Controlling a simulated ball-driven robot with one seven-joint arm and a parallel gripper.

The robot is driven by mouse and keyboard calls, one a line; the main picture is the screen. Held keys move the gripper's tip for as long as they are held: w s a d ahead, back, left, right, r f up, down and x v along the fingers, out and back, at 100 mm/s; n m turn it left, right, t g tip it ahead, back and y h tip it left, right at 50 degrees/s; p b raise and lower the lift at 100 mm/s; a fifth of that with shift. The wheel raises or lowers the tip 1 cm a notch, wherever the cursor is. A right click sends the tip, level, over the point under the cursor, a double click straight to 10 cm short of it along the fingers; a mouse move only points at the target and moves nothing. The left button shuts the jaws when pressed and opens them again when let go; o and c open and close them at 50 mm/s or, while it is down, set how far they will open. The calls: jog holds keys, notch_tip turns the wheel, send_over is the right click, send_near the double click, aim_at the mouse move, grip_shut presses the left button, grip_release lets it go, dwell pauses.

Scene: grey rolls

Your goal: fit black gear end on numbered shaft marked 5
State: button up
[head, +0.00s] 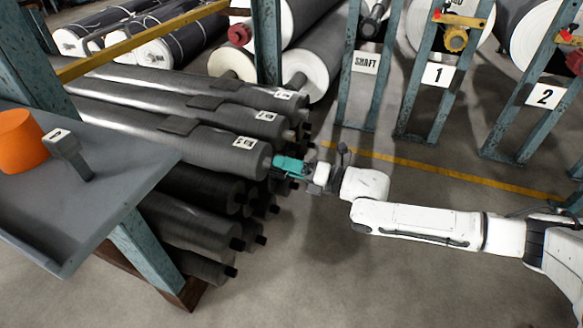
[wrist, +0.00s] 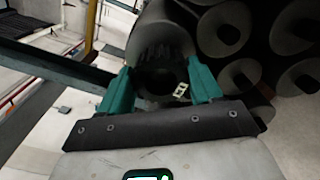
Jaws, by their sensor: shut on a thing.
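Grey shafts lie stacked on a rack at left in the head view. Three top ones carry white labels; their numbers are too small to read surely. My teal gripper (head: 290,167) is at the end of the nearest labelled shaft (head: 215,138). In the wrist view my gripper (wrist: 160,84) has its fingers on both sides of a black ribbed gear end (wrist: 160,55) and is shut on it. A small pale label (wrist: 181,90) shows on its lower right. The gear end is against or very close to the shaft end; I cannot tell how far it is fitted.
More shaft ends (wrist: 222,28) crowd the right of the wrist view. A grey table (head: 90,200) with an orange object (head: 20,140) and a grey tool-like piece (head: 68,152) stands at left. Blue stands (head: 425,95) stand behind. The floor before the rack is clear.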

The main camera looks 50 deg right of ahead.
jog(key=shift+x, duration=1.25)
jog(key=o, duration=1.4)
jog(key=shift+s+d, duration=0.1)
jog(key=p+v, duration=0.3)
jog(key=v, duration=0.7)
jog(key=shift+s, duration=0.4)
